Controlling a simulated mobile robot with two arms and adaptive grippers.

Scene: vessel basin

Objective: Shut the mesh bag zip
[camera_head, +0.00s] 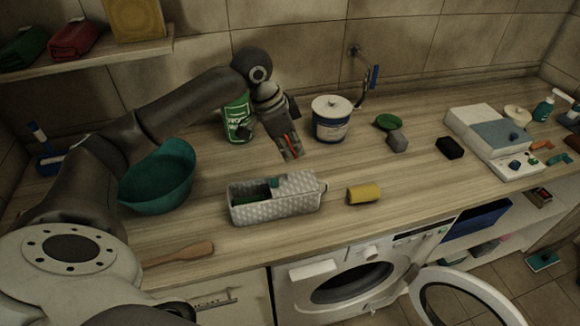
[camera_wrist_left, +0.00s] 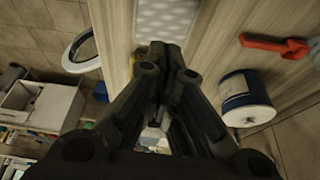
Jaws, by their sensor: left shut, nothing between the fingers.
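The pale, textured mesh bag (camera_head: 275,207) lies on the wooden counter. Its top is open over the left part, with a dark inside and something green in it; the right part is covered. A small teal piece (camera_head: 274,183) sits at the edge of the cover; I cannot tell if it is the zip pull. My left gripper (camera_head: 290,155) is shut and empty, above the counter behind the bag and apart from it. In the left wrist view the bag (camera_wrist_left: 167,18) shows beyond the shut fingertips (camera_wrist_left: 165,47). My right gripper is not in view.
A teal bowl (camera_head: 158,180) stands left of the bag, a yellow roll (camera_head: 364,193) right of it. A green package (camera_head: 238,120) and a lidded white tub (camera_head: 331,121) flank the gripper. The washer door (camera_head: 462,300) hangs open below. Counter in front of the bag is clear.

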